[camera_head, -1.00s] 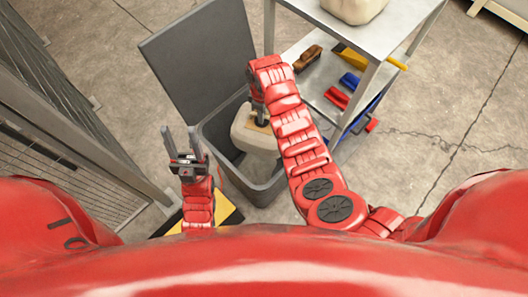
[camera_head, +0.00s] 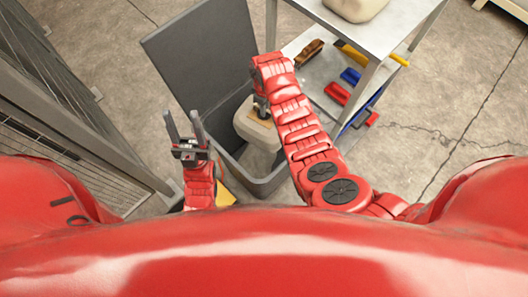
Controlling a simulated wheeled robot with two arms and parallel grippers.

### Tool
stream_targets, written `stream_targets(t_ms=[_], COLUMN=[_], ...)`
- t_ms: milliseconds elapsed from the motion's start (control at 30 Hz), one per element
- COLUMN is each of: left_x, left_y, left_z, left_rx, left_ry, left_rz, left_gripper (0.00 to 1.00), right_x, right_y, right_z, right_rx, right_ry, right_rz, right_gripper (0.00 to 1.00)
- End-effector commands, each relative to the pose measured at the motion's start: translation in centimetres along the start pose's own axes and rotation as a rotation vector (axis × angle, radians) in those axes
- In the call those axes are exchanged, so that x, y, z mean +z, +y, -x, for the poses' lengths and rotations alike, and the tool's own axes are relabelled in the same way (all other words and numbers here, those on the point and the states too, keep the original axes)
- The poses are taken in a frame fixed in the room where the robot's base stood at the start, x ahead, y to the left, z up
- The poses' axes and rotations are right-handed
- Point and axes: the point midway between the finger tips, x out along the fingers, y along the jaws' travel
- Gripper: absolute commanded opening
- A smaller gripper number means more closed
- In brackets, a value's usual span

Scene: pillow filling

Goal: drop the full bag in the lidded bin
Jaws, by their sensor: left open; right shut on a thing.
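The beige full bag (camera_head: 256,128) hangs over the opening of the grey lidded bin (camera_head: 267,187), partly hidden by my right arm. The bin's lid (camera_head: 197,62) stands open, tilted up at the back left. My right gripper (camera_head: 262,112) is shut on the top of the bag; its fingertips are mostly hidden behind the arm. My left gripper (camera_head: 185,128) is open and empty, fingers pointing up the picture, left of the bag and near the bin's left side.
A metal shelf cart (camera_head: 385,22) stands right of the bin. Another pale bag (camera_head: 356,6) is on its top, and brushes and red and blue tools (camera_head: 350,76) lie lower. A mesh fence (camera_head: 62,95) borders the left. Concrete floor at right is clear.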

Motion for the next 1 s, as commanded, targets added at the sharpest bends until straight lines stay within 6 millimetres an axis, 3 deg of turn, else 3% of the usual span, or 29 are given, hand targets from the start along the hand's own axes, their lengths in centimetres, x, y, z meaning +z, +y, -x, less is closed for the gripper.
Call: stream_targets(t_ms=[367,400,567,1000], left_x=[0.09,0.08,0.09,0.12], left_y=[0.03,0.03,0.02,0.03], left_z=[0.51,0.51,0.52,0.68], left_rx=[0.0,0.0,0.0,0.0], left_ry=[0.0,0.0,0.0,0.0], left_rz=[0.0,0.0,0.0,0.0], left_gripper=[0.5,0.5,0.5,0.5], right_x=[-0.13,-0.13,-0.08,-0.06], right_y=[0.09,0.08,0.07,0.1], right_z=[-0.82,-0.82,-0.86,-0.38], right_rx=[0.003,0.003,0.002,0.002], right_ry=[0.004,0.004,0.003,0.003], right_rz=[0.001,0.001,0.001,0.001], right_gripper=[0.0,0.19,0.48,0.49])
